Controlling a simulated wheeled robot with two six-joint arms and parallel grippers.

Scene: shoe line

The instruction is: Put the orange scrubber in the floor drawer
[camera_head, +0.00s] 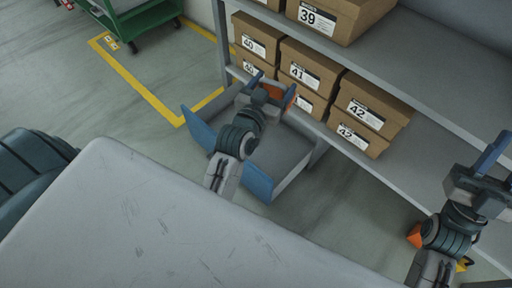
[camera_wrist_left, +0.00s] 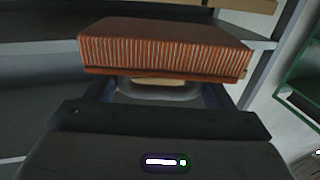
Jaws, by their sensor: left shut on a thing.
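The orange scrubber (camera_head: 273,91) is held between the blue fingers of my left gripper (camera_head: 272,89), which is shut on it. In the left wrist view the scrubber (camera_wrist_left: 165,48) is a wide orange-brown block with a pale ribbed side. The floor drawer (camera_head: 283,151) is pulled out below the shelf, grey inside with blue sides. My left gripper and the scrubber are above its far part, near the shelf edge; my left arm hides part of the drawer. My right gripper (camera_head: 497,165) is at the right edge, its fingers apart and partly cut off.
Shoe boxes (camera_head: 315,72) numbered 40 to 42 stand on the lower shelf (camera_head: 420,180) close behind the scrubber. A green cart (camera_head: 150,22) stands at the upper left, by yellow floor tape (camera_head: 140,87). An orange thing (camera_head: 415,236) is half hidden by my right arm.

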